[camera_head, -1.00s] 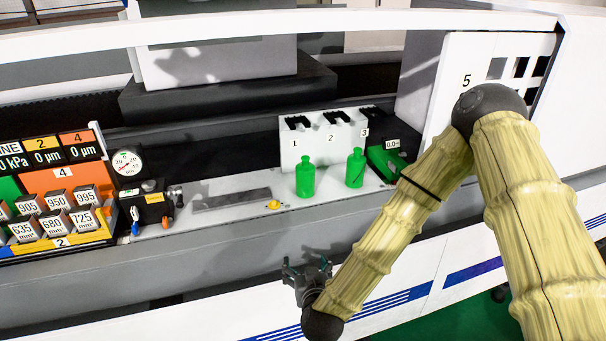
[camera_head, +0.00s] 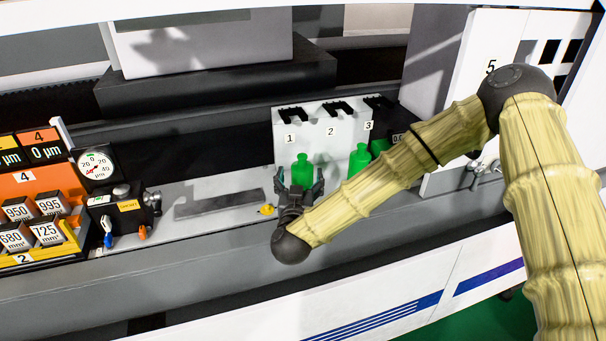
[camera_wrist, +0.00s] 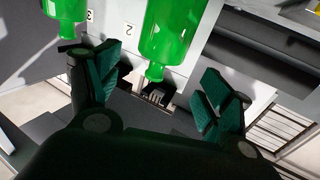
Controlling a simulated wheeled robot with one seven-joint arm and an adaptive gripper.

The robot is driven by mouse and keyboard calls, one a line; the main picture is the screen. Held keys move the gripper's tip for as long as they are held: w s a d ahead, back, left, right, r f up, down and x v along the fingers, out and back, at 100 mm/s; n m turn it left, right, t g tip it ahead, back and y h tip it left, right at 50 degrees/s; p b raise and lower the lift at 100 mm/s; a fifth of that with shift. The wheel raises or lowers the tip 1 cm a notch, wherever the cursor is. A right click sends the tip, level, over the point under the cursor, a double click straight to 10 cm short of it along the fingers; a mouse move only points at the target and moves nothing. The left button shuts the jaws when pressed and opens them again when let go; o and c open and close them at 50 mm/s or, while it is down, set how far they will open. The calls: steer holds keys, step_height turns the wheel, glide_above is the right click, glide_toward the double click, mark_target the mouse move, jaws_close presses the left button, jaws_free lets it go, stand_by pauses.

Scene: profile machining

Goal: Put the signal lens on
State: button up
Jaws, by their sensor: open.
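My gripper (camera_head: 300,184) is open in front of the left green bottle-shaped piece (camera_head: 302,170), its fingers to either side in the head view. In the wrist view, which is turned over, the fingers (camera_wrist: 158,88) are apart and the same green piece (camera_wrist: 172,32) shows between and beyond them. I cannot tell whether they touch it. A second green bottle-shaped piece (camera_head: 359,160) stands to the right, partly behind my arm; it also shows in the wrist view (camera_wrist: 65,8). A small yellow-orange piece (camera_head: 266,209) lies left of my gripper. I cannot tell which piece is the signal lens.
A white rack (camera_head: 330,135) with black forked holders numbered 1 to 3 stands behind the green pieces. A flat grey bar (camera_head: 220,203) lies on the ledge. A dial gauge (camera_head: 97,166) and an orange rack of blocks (camera_head: 40,205) stand at left.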

mark_target(302, 165)
steer(key=shift+w+f, duration=0.3)
steer(key=shift+w, duration=0.6)
steer(key=shift+w+d+r+p, duration=0.2)
steer(key=shift+w+r+p, duration=0.1)
steer(key=shift+p, duration=0.25)
steer(key=shift+w+d+f+p, duration=0.15)
steer(key=shift+w+p, duration=0.35)
steer(key=shift+w, duration=0.55)
steer(key=shift+w+a+f+p, duration=0.15)
steer(key=shift+w+p, duration=0.3)
steer(key=shift+w, duration=0.55)
steer(key=shift+d, duration=0.1)
steer(key=c, duration=1.1)
steer(key=shift+r, duration=0.1)
